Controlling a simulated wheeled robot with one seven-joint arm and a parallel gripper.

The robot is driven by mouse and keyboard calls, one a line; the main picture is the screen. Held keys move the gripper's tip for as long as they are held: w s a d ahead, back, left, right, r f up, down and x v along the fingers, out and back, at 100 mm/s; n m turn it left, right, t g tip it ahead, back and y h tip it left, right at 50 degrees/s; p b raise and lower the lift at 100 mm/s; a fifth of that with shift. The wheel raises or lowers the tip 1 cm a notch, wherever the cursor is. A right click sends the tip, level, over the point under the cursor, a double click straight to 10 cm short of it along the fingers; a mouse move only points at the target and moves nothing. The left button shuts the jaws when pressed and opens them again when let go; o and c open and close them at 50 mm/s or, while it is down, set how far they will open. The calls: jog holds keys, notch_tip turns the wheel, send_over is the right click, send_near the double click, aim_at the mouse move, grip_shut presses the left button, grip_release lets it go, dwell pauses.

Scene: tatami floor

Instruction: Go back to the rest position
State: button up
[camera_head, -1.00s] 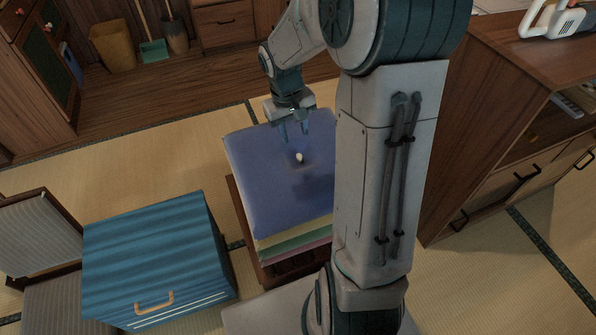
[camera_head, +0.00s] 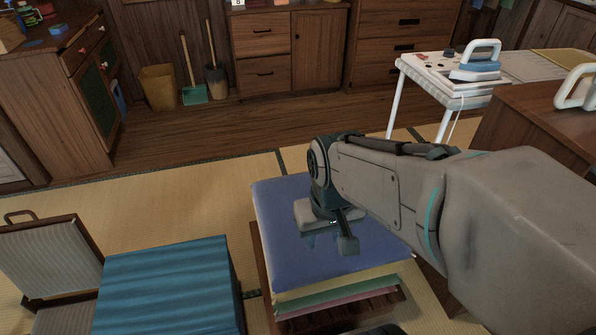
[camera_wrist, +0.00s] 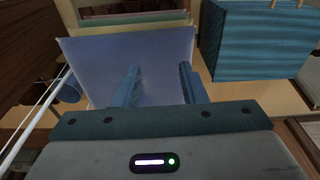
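My gripper (camera_wrist: 160,72) is open in the wrist view, its two blue fingers apart with nothing visible between them. In the head view my gripper (camera_head: 328,238) hangs over the blue top cushion (camera_head: 282,222) of a stack, with its fingers partly hidden by my wrist. My arm reaches in from the right. The cushion also shows beyond the fingers in the wrist view (camera_wrist: 95,70). I cannot tell the gap between fingers and cushion.
A blue striped box (camera_head: 165,290) stands left of the stack, beside an open case (camera_head: 45,260). Tatami floor (camera_head: 170,205) is clear behind the box.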

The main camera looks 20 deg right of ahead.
notch_tip(320, 180, up, 28)
jog(key=t+p, duration=0.1)
jog(key=p, duration=2.4)
jog(key=shift+t, duration=0.3)
jog(key=shift+w+d+f, duration=0.1)
